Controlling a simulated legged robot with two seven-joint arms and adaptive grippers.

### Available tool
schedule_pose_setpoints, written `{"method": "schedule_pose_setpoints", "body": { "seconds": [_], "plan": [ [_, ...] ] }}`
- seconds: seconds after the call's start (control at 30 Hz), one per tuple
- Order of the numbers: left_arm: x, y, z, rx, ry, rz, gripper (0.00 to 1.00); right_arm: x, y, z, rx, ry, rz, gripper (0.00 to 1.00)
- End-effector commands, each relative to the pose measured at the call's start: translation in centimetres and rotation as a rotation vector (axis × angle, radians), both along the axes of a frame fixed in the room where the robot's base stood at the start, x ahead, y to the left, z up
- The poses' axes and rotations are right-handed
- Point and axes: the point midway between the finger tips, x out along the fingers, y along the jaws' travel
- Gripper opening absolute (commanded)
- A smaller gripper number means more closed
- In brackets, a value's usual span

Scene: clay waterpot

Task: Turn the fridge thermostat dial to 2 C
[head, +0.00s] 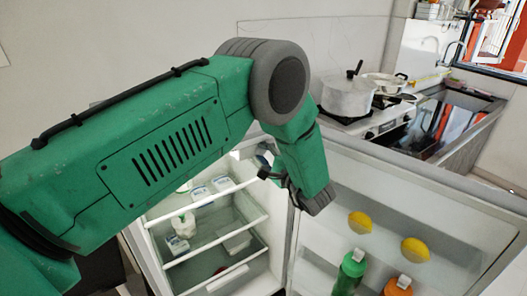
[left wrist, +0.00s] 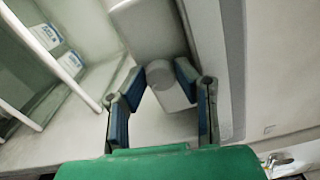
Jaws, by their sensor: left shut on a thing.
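The thermostat dial (left wrist: 160,74) is a round pale grey knob on a light housing (left wrist: 142,22) inside the fridge, seen in the left wrist view. My left gripper (left wrist: 159,82) has its blue-padded fingers on both sides of the dial and is shut on it. In the head view the dial is hidden behind my green left arm. No scale marks or temperature reading are legible. The fridge (head: 160,262) stands open, with its door (head: 420,188) swung to the right. My right gripper is not in view.
Fridge shelves (head: 215,236) with white cartons and a bottle are below left of my wrist. The door holds two lemons (head: 360,222), a green bottle (head: 350,272) and an orange bottle (head: 398,287). A stove with a pot (head: 347,96) stands behind.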

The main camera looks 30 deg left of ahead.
Motion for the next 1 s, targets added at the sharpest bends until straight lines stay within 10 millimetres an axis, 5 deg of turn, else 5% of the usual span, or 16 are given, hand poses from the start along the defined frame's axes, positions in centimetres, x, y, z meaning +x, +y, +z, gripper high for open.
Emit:
{"method": "schedule_pose_setpoints", "body": {
  "seconds": [0.5,1.0],
  "plan": [
    [0.17,-0.21,-0.06,0.118,0.29,-0.006,0.0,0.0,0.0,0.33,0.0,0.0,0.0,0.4],
    [0.14,-0.21,-0.16,0.134,0.336,-0.007,0.0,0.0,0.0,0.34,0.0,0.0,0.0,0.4]
  ]
}}
